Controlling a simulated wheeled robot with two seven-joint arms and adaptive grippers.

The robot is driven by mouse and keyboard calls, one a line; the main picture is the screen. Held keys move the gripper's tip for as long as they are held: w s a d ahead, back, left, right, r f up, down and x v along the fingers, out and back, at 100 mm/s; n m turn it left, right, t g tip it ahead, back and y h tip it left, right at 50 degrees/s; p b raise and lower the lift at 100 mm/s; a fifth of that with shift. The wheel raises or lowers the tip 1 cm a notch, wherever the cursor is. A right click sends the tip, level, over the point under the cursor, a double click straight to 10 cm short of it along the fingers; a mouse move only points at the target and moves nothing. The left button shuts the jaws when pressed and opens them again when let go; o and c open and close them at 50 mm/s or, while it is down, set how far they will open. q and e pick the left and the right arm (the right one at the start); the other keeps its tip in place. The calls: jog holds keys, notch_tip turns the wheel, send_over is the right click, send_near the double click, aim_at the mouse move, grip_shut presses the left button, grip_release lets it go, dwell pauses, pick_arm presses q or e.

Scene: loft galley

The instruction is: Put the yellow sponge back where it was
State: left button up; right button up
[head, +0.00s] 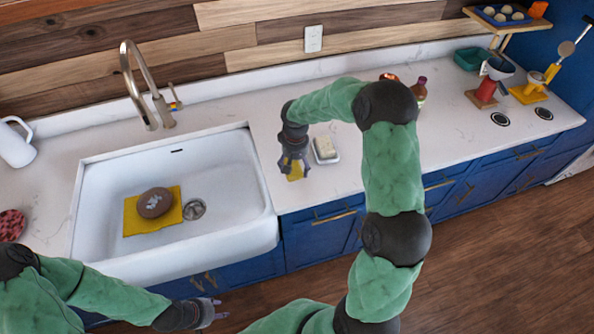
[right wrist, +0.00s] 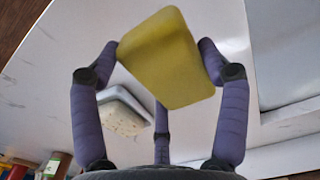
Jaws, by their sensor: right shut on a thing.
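The yellow sponge (right wrist: 162,58) is held between the fingers of my right gripper (right wrist: 160,65), which is shut on it. In the head view the sponge (head: 295,172) shows just below the right gripper (head: 293,163), over the white counter to the right of the sink. I cannot tell whether the sponge touches the counter. A small white dish (head: 326,159) with a pale block on it lies just right of the sponge. My left gripper (head: 208,313) is in front of the blue cabinets, low in the head view, and looks open and empty.
The white sink (head: 100,190) holds a yellow cloth (head: 136,226) with a brown round object (head: 155,203) on it. A faucet (head: 148,90) stands behind it. A dark bottle (head: 419,92) stands right of my arm.

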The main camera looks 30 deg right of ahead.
aim_at(297, 170)
jog(key=shift+w+d+f, duration=0.3)
jog(key=shift+d+f, duration=0.15)
jog(key=shift+f, duration=1.7)
jog(key=shift+f, duration=0.15)
jog(key=o, duration=1.1)
notch_tip(297, 170, up, 12)
jog(key=shift+r+p, duration=0.15)
jog(key=shift+p, duration=0.2)
